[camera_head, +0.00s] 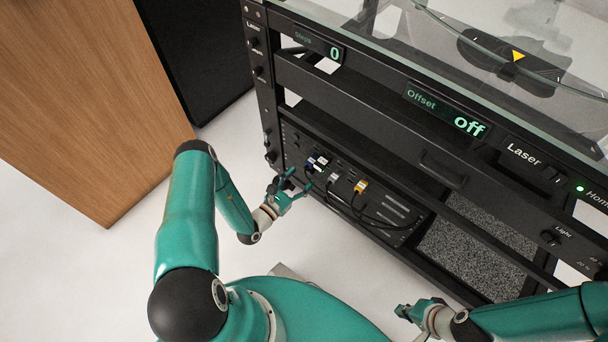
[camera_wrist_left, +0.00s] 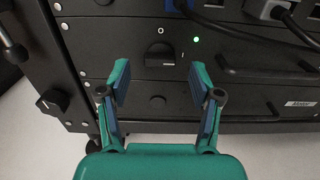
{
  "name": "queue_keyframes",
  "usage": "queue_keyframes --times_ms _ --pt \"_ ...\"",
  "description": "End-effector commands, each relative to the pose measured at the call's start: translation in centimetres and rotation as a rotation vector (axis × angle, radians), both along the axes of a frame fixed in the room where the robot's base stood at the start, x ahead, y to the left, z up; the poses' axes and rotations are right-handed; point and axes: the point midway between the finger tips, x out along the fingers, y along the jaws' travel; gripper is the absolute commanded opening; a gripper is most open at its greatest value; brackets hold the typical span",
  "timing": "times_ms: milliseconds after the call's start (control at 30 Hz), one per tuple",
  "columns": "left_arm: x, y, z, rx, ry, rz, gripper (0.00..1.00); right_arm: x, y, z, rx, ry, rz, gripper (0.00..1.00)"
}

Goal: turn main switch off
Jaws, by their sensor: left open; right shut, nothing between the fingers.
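The main switch (camera_wrist_left: 159,55) is a black rotary knob on a dark panel, marked O above and I to its right. A small green light (camera_wrist_left: 196,40) glows beside it. In the left wrist view the knob lies just beyond and between the fingertips of my left gripper (camera_wrist_left: 160,85), which is open and empty. In the head view my left gripper (camera_head: 292,192) is at the lower left of the rack front, and I cannot make out the knob there. My right gripper (camera_head: 411,312) is shut and empty, low in front of the rack.
The black rack (camera_head: 350,115) carries displays reading "0" (camera_head: 335,53) and "off" (camera_head: 469,126). Plugged cables (camera_head: 358,200) hang near my left gripper. Another knob (camera_wrist_left: 52,100) sits on the rack's left post. A wooden cabinet (camera_head: 90,90) stands at the left.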

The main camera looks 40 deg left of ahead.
Motion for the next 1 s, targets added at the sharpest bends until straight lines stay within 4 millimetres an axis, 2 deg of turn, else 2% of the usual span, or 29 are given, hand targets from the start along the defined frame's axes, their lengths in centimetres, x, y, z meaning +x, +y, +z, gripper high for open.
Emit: queue_keyframes --times_ms 33,200,567,900,933,1000 --pt "0.8 -0.1 -0.1 0.003 -0.002 -0.003 0.65 0.0 0.0 -0.3 0.0 0.0 0.0 0.0" --pt "2.2 -0.2 0.0 0.001 0.0 -0.002 0.65 0.0 0.0 -0.5 0.0 0.0 0.0 0.0" --pt "2.6 -0.2 0.0 0.001 0.001 -0.002 0.63 0.0 0.0 -0.5 0.0 0.0 0.0 0.0" --pt "2.6 -0.3 0.0 0.001 0.001 -0.003 0.06 0.0 0.0 -0.5 0.0 0.0 0.0 0.0" --pt "2.5 0.3 0.0 0.002 0.001 0.001 0.04 0.0 0.1 -0.5 0.0 0.0 0.003 0.0" --pt "2.6 -0.1 0.0 0.0 0.001 -0.001 0.05 0.0 0.0 -0.6 0.0 0.0 0.0 0.0"
